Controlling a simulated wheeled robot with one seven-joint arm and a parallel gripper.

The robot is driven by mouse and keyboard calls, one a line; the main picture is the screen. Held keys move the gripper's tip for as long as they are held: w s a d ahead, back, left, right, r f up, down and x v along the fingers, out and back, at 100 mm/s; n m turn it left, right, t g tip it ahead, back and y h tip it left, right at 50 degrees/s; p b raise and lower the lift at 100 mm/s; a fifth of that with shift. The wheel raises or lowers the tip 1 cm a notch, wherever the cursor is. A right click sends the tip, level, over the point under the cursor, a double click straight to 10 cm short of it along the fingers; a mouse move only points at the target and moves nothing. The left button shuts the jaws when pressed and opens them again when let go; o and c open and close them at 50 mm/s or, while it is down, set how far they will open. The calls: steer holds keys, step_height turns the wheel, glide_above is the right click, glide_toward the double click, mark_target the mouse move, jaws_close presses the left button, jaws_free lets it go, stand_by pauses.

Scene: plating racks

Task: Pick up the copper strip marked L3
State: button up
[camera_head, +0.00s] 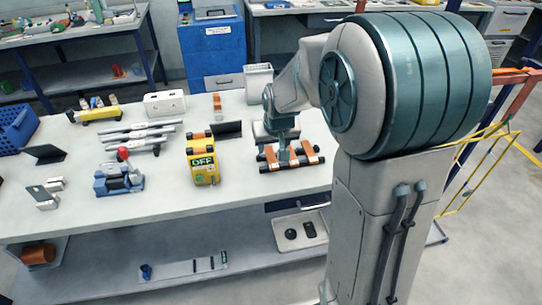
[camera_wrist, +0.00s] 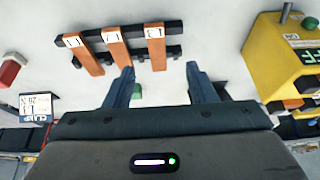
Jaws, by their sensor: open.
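Three copper strips lie side by side across a black rack (camera_head: 290,165) on the bench. In the wrist view they are a left strip (camera_wrist: 84,55), a middle strip (camera_wrist: 117,48) and a right strip (camera_wrist: 156,48). Each bears a white label at its far end, but I cannot read which is L3. My gripper (camera_wrist: 160,70) is open and empty. Its fingertips point toward the near end of the right strip, one to either side of it in the picture. In the head view my gripper (camera_head: 284,150) is low over the rack and partly hides the strips.
A yellow box with a green display (camera_head: 203,165) stands left of the rack, also at right in the wrist view (camera_wrist: 283,58). A black panel (camera_head: 227,130) stands behind it. A blue device with a red knob (camera_head: 118,180) is farther left. The bench front is clear.

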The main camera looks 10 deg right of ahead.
mark_target(271, 156)
steer(key=x, duration=0.3)
steer(key=shift+w+f, duration=0.15)
steer(key=shift+f, duration=0.05)
steer(key=f, duration=0.1)
steer(key=w+f+p, duration=0.1)
steer(key=w+f, duration=0.1)
steer(key=shift+w+d+f, duration=0.1)
steer(key=shift+w+d, duration=0.15)
steer(key=shift+d, duration=0.05)
steer(key=shift+w+f, duration=0.25)
steer(key=shift+f, duration=0.3)
jaws_close()
